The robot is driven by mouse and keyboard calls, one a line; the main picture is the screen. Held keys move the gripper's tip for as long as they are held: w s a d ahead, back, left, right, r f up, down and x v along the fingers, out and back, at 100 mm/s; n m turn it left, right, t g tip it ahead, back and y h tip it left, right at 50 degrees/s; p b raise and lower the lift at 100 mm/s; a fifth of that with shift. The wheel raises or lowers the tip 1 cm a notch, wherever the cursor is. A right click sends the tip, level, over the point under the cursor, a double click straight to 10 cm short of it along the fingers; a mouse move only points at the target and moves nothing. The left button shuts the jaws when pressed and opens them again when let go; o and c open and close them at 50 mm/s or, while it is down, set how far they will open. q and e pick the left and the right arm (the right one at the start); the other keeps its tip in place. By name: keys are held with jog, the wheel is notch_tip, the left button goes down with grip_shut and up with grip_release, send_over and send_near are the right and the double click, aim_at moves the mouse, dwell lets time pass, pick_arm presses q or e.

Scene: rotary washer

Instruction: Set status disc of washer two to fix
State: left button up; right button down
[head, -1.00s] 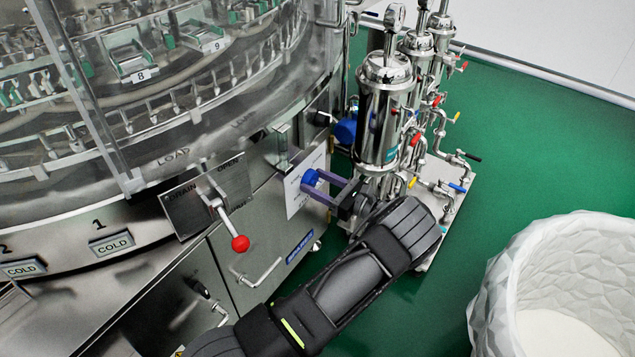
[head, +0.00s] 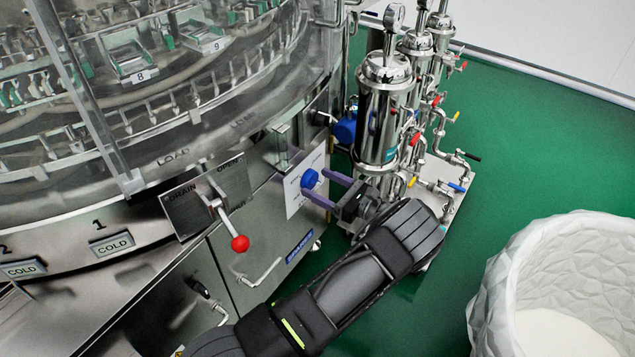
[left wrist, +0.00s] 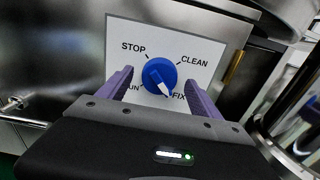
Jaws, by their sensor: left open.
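The blue status disc (head: 309,178) sits on a white label plate (head: 294,197) on the washer's front panel. In the left wrist view the disc (left wrist: 159,73) has a white pointer, directed down and slightly right, toward FIX. STOP, CLEAN and a partly covered RUN are printed around it. My left gripper (head: 313,182) is open at the disc, with one purple finger on each side. In the left wrist view its fingers (left wrist: 160,85) stand apart from the disc, with white plate showing between. My right gripper is not in view.
A lever with a red ball (head: 240,243) and a pipe-like handle (head: 260,272) stand left of the disc. Steel filter cylinders (head: 383,118) with valves stand close behind my gripper. A white bin (head: 497,310) stands at the lower right. Green floor (head: 540,140) is free.

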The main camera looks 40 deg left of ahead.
pick_arm(q)
jog(key=d, duration=0.6)
jog(key=shift+d, duration=0.2)
